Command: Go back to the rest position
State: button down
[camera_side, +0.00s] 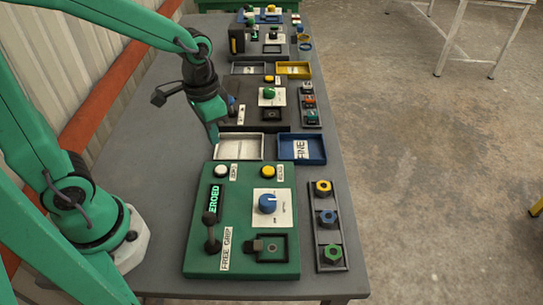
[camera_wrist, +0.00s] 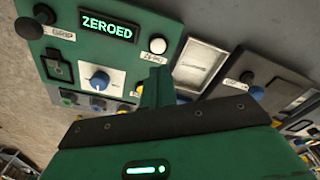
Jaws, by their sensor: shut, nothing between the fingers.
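My gripper (camera_side: 213,135) hangs from the raised green arm, pointing down, above the left side of the grey table (camera_side: 146,182). It is shut and empty. It is beside the white tray and behind the green panel (camera_side: 196,256), apart from the panel's controls. In the wrist view, my gripper's green fingers (camera_wrist: 154,88) stand together in front of the panel (camera_wrist: 57,90), whose display (camera_wrist: 110,28) reads "ZEROED". The panel has a black lever (camera_side: 211,232), a blue knob (camera_side: 267,204), a white button (camera_side: 221,171) and a yellow button (camera_side: 268,171).
A rack (camera_side: 318,235) holds yellow, blue and green nuts right of the panel. A white tray (camera_side: 221,155) and a blue tray (camera_side: 322,160) lie behind it. More panels and trays run along the table. A corrugated wall (camera_side: 75,80) stands at left.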

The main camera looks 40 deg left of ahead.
jog(key=s+a+r+n+t, duration=0.2)
jog(key=s+r+t, duration=0.3)
jog(key=r, duration=0.6)
jog(key=shift+s+a+n, duration=0.35)
jog(key=shift+s+n, duration=0.05)
jog(key=shift+s, duration=0.5)
jog(key=shift+r, duration=0.1)
